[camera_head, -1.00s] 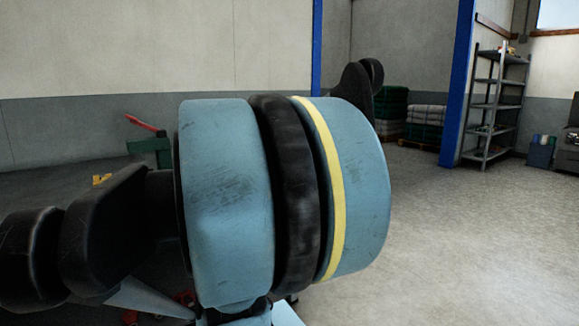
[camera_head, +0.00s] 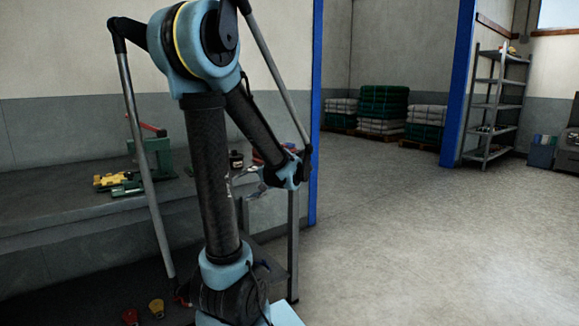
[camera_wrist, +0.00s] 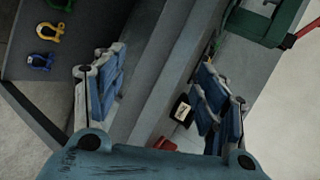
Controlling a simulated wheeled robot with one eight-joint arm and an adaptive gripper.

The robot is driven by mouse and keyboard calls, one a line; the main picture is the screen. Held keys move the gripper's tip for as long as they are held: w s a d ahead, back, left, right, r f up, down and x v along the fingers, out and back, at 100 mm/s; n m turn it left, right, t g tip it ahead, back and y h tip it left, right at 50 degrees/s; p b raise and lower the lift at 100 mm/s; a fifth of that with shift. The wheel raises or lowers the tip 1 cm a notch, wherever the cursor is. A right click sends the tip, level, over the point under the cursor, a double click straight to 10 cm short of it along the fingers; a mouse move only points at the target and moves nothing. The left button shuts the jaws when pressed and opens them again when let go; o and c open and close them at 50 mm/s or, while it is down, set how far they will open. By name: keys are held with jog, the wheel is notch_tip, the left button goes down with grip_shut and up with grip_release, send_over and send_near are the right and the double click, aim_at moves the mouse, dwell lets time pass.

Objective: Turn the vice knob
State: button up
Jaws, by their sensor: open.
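The green vice (camera_head: 152,158) with a red bar (camera_head: 146,126) stands on the grey bench, behind my arm in the head view. In the wrist view its green body (camera_wrist: 262,25) is at the top right, with part of the red bar (camera_wrist: 304,29) at the edge. I cannot clearly make out the knob. My gripper (camera_head: 248,182) is over the bench's right end, to the right of the vice. In the wrist view my gripper (camera_wrist: 160,88) has its blue-padded fingers wide apart with nothing held between them.
A dark jar with a pale label (camera_head: 236,160) stands on the bench; it also shows near the right finger in the wrist view (camera_wrist: 182,112). Yellow and green tools (camera_head: 112,181) lie left of the vice. Coloured shackles (camera_wrist: 48,32) lie on the lower shelf.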

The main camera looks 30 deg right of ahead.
jog(key=s+d+r+m+t+h, duration=0.2)
jog(key=s+d+m+t, duration=0.15)
jog(key=d, duration=0.95)
jog(key=s+d+r+m+t+h, duration=0.15)
jog(key=s+d+t, duration=0.3)
jog(key=d, duration=0.85)
jog(key=w+a, duration=0.2)
jog(key=w, duration=1.4)
jog(key=shift+w+f+g+h, duration=0.15)
jog(key=shift+f+g+h, duration=0.05)
jog(key=shift+g+h, duration=0.25)
jog(key=c, duration=1.1)
